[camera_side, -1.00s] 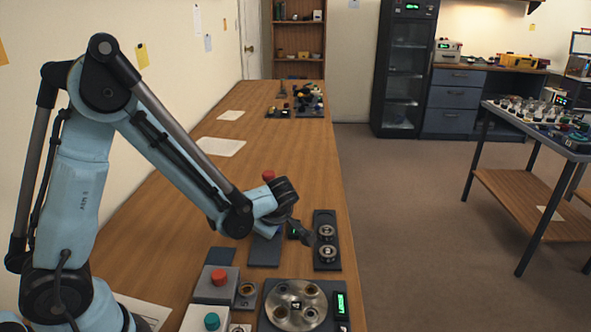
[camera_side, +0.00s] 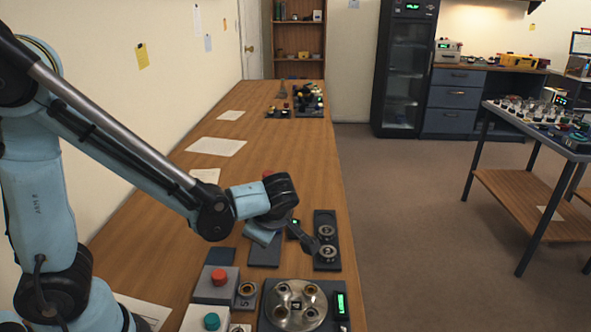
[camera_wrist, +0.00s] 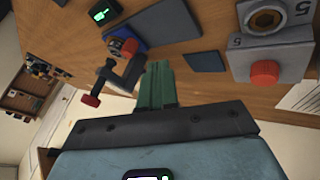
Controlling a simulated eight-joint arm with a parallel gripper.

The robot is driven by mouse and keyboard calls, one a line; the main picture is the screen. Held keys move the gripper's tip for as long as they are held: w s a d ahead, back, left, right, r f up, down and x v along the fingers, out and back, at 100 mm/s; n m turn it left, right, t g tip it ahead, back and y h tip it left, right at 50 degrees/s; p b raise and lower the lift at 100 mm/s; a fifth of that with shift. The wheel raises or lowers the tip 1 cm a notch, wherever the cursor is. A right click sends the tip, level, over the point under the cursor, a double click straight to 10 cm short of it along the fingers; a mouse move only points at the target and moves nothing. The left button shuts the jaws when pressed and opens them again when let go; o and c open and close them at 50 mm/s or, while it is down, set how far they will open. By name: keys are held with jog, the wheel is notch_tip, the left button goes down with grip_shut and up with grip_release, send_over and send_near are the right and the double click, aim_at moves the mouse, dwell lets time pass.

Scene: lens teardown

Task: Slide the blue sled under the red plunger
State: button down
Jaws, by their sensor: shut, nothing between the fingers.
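My gripper (camera_wrist: 157,72) shows in the wrist view as two green fingers pressed together with nothing between them. The red plunger (camera_wrist: 90,100) is a red knob on a dark clamp-like frame, left of my fingers in the wrist view. In the side view only a bit of red (camera_side: 268,174) shows behind my wrist.
The dark two-ring plate (camera_side: 316,263) lies at the bench's right edge. A round metal turntable (camera_side: 280,317) and a box with a red button (camera_side: 208,293) stand nearer the camera. A small box with a green display (camera_wrist: 102,12) is beside the navy plate (camera_wrist: 155,28).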

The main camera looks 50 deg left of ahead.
jog(key=shift+v, duration=2.05)
jog(key=s+r+m+t+h, duration=0.1)
jog(key=m+h, duration=0.1)
jog(key=m, duration=0.5)
jog(key=s+r+m+t+h, duration=0.1)
jog(key=m+t+h, duration=0.1)
jog(key=m, duration=0.6)
jog(key=s+r+m+t+h, duration=0.1)
jog(key=m+h, duration=0.2)
jog(key=m, duration=0.4)
jog(key=shift+s+a+r+m+t, duration=0.1)
jog(key=shift+s+r+m+t, duration=0.05)
jog(key=shift+r+m+t, duration=0.15)
